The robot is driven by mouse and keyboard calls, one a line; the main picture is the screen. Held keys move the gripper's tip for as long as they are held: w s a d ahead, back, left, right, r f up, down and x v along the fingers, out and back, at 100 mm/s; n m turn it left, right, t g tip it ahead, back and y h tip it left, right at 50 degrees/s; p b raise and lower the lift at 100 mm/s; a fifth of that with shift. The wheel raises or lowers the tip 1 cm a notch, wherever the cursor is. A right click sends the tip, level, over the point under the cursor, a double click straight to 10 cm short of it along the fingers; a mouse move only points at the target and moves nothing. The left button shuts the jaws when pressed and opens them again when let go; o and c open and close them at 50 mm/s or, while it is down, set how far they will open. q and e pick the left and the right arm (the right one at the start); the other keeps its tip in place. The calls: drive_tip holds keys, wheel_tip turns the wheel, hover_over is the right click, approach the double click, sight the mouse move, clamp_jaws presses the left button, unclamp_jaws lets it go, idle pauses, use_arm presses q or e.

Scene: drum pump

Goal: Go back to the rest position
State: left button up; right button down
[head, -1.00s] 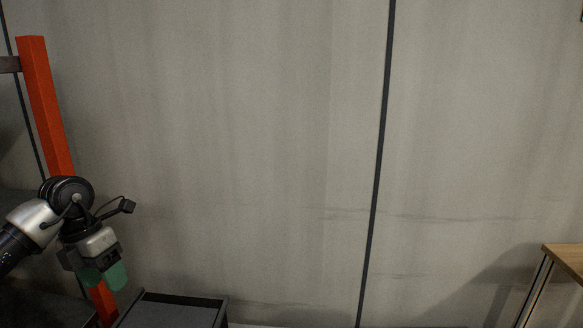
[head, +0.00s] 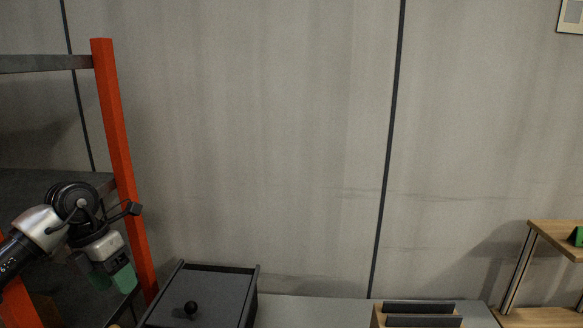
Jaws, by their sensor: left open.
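My left gripper (head: 112,280) shows at the lower left of the head view, with green fingertips pointing down. It is open, and I see nothing held in it. It hangs in front of the shelf rack with the red-orange post (head: 122,165). My right gripper is out of view. No drum or pump shows in this view.
A dark grey box (head: 222,285) with a black knob stands right of my left gripper. A wooden holder with dark slats (head: 420,309) is at the bottom right. A wooden shelf unit (head: 556,236) stands at the right edge. The wall between is bare.

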use_arm(q)
drive_tip(key=s+d+n+t+h, duration=0.2)
drive_tip(key=d+n+t+h, duration=0.35)
drive_tip(key=d+h, duration=1.55)
drive_tip(key=s+a+f+n+t+y, duration=0.4)
drive_tip(key=f+n+y, duration=0.3)
drive_tip(key=n+y, duration=0.6)
drive_tip(key=s+a+f+n+t+y, duration=0.1)
drive_tip(key=a+f+n+t+y, duration=0.2)
drive_tip(key=f+n+t+y, duration=0.7)
drive_tip(key=s+a+f+n+g, duration=0.1)
drive_tip(key=s+f+n+g, duration=0.3)
drive_tip(key=s+g, duration=0.5)
drive_tip(key=s+f+n+g, duration=0.45)
drive_tip(key=s+g, duration=0.25)
drive_tip(key=s, duration=0.5)
wheel_tip(320, 180, down, 32)
drive_tip(key=b, duration=0.6)
drive_tip(key=s+a+f+g+b, duration=0.2)
drive_tip(key=s+a+f+b, duration=0.1)
drive_tip(key=s+f, duration=1.3)
wheel_tip(320, 180, down, 3)
drive_tip(key=shift+s+f+y+b, duration=0.2)
drive_tip(key=shift+s+y+b, duration=0.05)
drive_tip(key=shift+y+b, duration=0.2)
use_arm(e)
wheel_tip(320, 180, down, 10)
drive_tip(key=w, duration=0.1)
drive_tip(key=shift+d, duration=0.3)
